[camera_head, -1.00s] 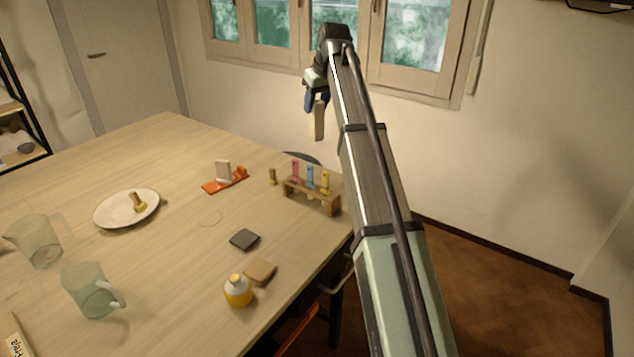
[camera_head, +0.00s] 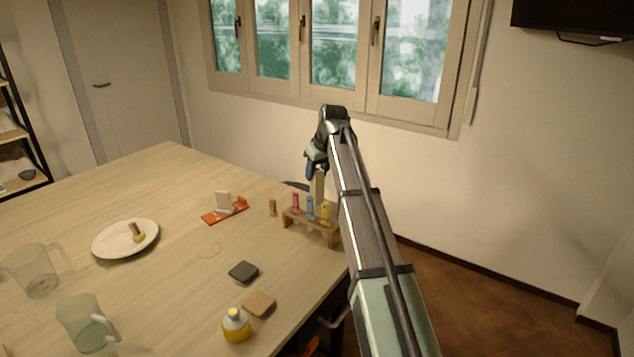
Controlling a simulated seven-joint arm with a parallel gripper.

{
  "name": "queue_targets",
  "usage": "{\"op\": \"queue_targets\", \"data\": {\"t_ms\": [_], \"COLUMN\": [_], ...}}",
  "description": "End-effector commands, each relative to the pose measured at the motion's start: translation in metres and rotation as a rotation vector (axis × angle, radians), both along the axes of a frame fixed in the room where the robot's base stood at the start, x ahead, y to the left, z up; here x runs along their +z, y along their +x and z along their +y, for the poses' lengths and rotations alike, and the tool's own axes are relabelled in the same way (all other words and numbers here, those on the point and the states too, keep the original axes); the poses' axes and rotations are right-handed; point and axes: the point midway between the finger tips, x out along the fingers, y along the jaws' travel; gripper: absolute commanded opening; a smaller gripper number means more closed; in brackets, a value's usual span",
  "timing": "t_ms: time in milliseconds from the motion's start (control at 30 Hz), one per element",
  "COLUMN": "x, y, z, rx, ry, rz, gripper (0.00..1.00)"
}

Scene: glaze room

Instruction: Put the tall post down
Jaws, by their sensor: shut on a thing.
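The tall post (camera_head: 319,185) is a tan, upright bar. My gripper (camera_head: 316,170) is shut on its upper end and points down. The post hangs behind the wooden rack (camera_head: 322,225) as seen here; its lower end lies close to the rack's colored pieces, and I cannot tell whether it touches anything. A short brass-colored post (camera_head: 273,208) stands on the table just left of the rack. Another brass-colored post (camera_head: 136,232) is on the white plate (camera_head: 110,247).
The rack holds pink, blue and yellow pieces. An orange stand (camera_head: 225,213) with a pale block is left of it. A faint ring (camera_head: 209,250), dark square (camera_head: 244,271), tan square (camera_head: 260,304), yellow bottle (camera_head: 236,326) and glass jugs (camera_head: 85,325) are on the table (camera_head: 170,290). The middle is mostly clear.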

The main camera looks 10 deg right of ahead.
Motion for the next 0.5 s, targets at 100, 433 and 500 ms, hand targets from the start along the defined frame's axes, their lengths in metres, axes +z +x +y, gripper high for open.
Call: {"op": "queue_targets", "data": {"t_ms": [100,433,500], "x": [-0.011,-0.034,-0.034], "y": [-0.001,0.000,0.000], "z": [0.000,0.000,0.000], "rx": [0.000,0.000,0.000], "ry": [0.000,0.001,0.000], "rz": [0.000,-0.002,-0.001], "gripper": [0.00,0.00,0.00]}}
